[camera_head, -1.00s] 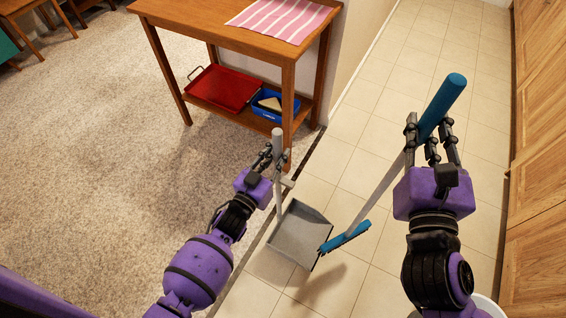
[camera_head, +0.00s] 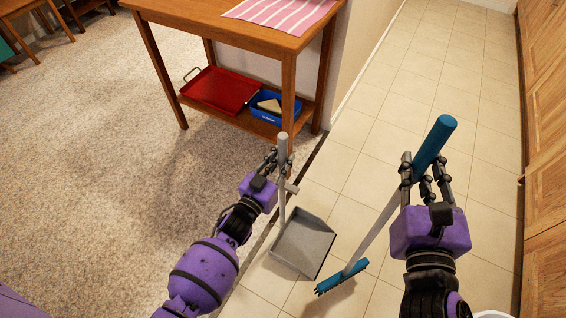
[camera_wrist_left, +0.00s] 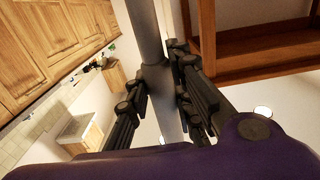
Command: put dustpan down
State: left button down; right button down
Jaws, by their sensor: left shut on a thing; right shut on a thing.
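The grey dustpan (camera_head: 304,245) has a long upright handle, and its pan is over the tiled floor; I cannot tell whether it touches the tiles. My left gripper (camera_head: 279,160) is shut on the dustpan's handle near its top. The grey handle also shows between the fingers in the left wrist view (camera_wrist_left: 165,95). My right gripper (camera_head: 424,172) is shut on the broom (camera_head: 375,229), around the lower part of its blue grip. The broom's blue bristle head (camera_head: 341,277) is just right of the pan, near the floor.
A wooden table (camera_head: 224,32) with a striped pink cloth (camera_head: 283,14) stands beyond my left gripper. Its lower shelf holds a red tray (camera_head: 219,91) and a blue bin (camera_head: 275,106). Wooden cabinets (camera_head: 548,120) line the right. Tiles between are clear.

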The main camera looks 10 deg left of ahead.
pick_arm(q)
jog(key=shift+w+f, duration=0.1)
pick_arm(e)
jog(key=shift+f, duration=0.4)
jog(key=shift+r, duration=0.15)
pick_arm(q)
jog(key=c, duration=1.5)
grip_release()
jog(key=shift+f, duration=0.15)
jog(key=shift+c, duration=0.2)
jog(key=shift+s, duration=0.25)
pick_arm(e)
jog(key=shift+r, duration=0.1)
jog(key=shift+r+p, duration=0.6)
jog(key=shift+r, duration=0.1)
pick_arm(q)
jog(key=v, duration=1.1)
jog(key=shift+s, duration=0.3)
